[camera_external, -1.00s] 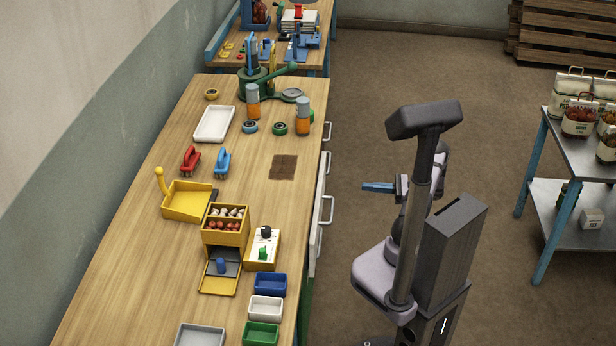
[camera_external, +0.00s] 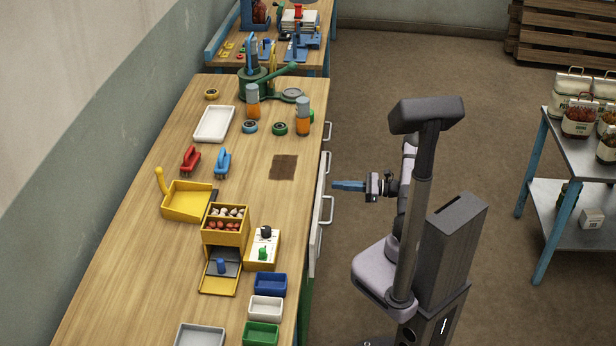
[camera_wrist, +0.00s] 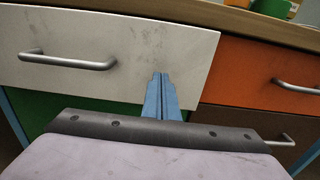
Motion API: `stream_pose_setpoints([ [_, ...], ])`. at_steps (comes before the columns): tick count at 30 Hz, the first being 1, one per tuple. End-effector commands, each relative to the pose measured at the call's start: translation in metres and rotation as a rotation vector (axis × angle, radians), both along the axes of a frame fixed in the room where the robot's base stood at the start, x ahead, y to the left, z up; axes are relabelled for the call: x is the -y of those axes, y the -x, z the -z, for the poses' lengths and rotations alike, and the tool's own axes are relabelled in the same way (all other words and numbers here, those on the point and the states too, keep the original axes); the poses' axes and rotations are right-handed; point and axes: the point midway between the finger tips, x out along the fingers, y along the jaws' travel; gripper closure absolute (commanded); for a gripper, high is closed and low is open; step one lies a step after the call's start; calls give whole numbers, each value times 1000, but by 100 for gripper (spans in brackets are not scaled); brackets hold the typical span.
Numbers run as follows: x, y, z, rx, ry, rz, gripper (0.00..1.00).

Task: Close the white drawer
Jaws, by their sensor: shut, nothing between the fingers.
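The white drawer (camera_wrist: 120,50) fills the upper left of the wrist view, with a grey bar handle (camera_wrist: 68,60) on its left part. Its front stands out from the bench, forward of the orange drawer beside it. In the external view the white drawer (camera_external: 321,190) shows edge-on along the bench's right side. My gripper (camera_wrist: 160,76) has blue fingers that are shut and empty, pointing at the drawer's lower right part. In the external view my gripper (camera_external: 334,185) is close to the drawer front. I cannot tell whether the tips touch it.
An orange drawer (camera_wrist: 262,72) with its own handle (camera_wrist: 297,87) is right of the white one. A green front (camera_wrist: 95,105) lies below. The wooden bench top (camera_external: 130,260) carries bins, tools and bottles. Open floor (camera_external: 420,70) lies behind my arm; a metal shelf (camera_external: 570,150) stands right.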

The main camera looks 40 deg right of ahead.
Motion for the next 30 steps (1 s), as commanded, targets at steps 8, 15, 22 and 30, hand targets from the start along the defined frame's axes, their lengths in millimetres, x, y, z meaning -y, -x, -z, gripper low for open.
stream_pose_setpoints([
  [8,-17,-17,0,0,0,-1,100],
  [15,-19,-19,0,-1,1,0,100],
  [22,-21,-20,0,0,0,-1,100],
  [30,-49,-48,0,1,1,-5,100],
])
